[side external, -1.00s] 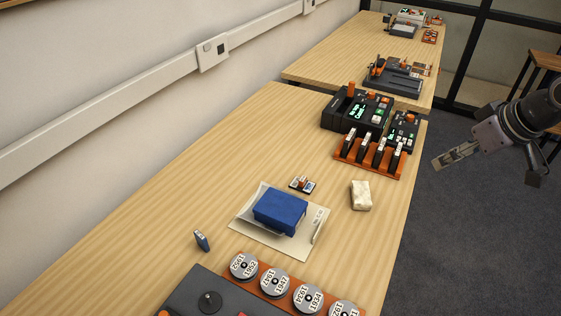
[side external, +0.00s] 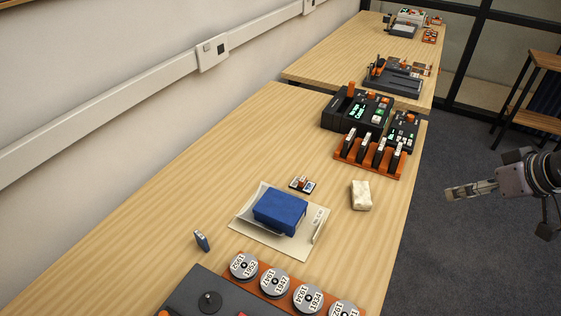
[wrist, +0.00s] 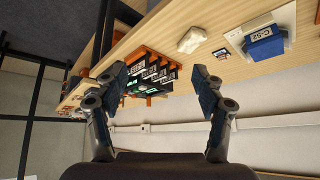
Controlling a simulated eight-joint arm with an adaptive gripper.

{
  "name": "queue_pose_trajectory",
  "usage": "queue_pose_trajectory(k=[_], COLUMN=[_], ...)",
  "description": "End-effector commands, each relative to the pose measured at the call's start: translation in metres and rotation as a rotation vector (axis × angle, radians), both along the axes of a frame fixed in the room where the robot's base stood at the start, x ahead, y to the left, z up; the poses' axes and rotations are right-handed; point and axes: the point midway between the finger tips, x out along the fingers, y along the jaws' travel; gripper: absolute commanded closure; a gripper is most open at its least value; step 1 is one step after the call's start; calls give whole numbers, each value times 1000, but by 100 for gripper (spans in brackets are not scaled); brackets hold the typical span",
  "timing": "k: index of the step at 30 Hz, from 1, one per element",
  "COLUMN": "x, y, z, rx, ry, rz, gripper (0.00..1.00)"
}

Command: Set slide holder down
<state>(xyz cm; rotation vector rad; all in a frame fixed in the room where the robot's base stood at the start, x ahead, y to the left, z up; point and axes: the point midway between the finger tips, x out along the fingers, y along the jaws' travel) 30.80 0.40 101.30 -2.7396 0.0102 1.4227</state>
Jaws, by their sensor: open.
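My gripper (side external: 452,192) is out past the right edge of the table, over the floor and clear of everything. In the wrist view my gripper (wrist: 157,80) has its two fingers wide apart with nothing between them. A small dark holder with pale and orange parts (side external: 302,184) lies on the table behind the blue box; it looks like the slide holder, but it is too small to be sure. It also shows as a small piece in the wrist view (wrist: 220,53).
The blue box (side external: 281,211), labelled C-52 in the wrist view (wrist: 263,41), sits on a pale tray (side external: 272,247). A cream block or cloth (side external: 361,195) lies nearby. An orange rack (side external: 367,163) and black device (side external: 355,112) stand farther back; several reels (side external: 275,281) sit in front.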

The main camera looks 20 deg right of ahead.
Motion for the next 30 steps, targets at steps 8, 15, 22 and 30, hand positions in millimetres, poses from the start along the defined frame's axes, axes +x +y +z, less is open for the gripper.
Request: queue_pose_trajectory(k=[8, 15, 22, 30], x=[49, 100, 148, 200], y=[27, 53, 77, 100], z=[7, 2, -14, -44], rx=[312, 613, 882, 1172], ry=[72, 178, 310, 504], rz=[-219, -433, -632, -855], gripper=[31, 31, 31, 31])
